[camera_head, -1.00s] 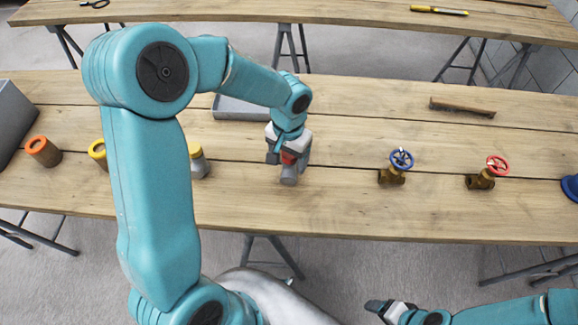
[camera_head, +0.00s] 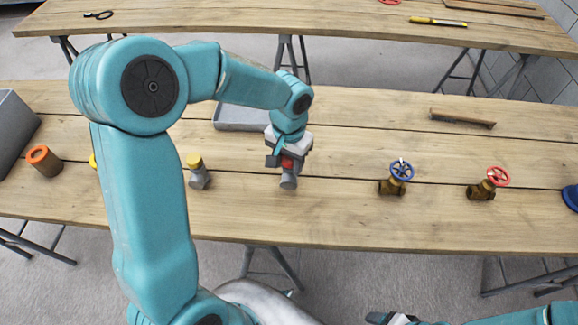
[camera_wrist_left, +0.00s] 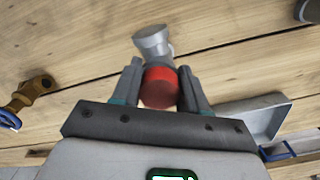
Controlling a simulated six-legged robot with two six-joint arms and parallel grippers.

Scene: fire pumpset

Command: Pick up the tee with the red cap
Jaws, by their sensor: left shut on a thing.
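The tee with the red cap (camera_head: 289,180) is a grey fitting with a red end, on or just above the wooden table near its middle. In the left wrist view its red cap (camera_wrist_left: 160,87) is between the two fingers and its grey body (camera_wrist_left: 152,41) points away. My left gripper (camera_head: 287,163) is shut on it from above; it also shows in the left wrist view (camera_wrist_left: 160,92). I cannot tell whether the tee is clear of the table. My right gripper (camera_head: 378,318) shows only in part at the bottom edge.
A yellow-capped fitting (camera_head: 197,172) stands left of the tee, and an orange-capped piece (camera_head: 43,160) farther left. A grey tray (camera_head: 240,118) lies behind the gripper. A blue-wheeled valve (camera_head: 393,180) and a red-wheeled valve (camera_head: 487,184) stand to the right. A brush (camera_head: 462,118) lies behind them.

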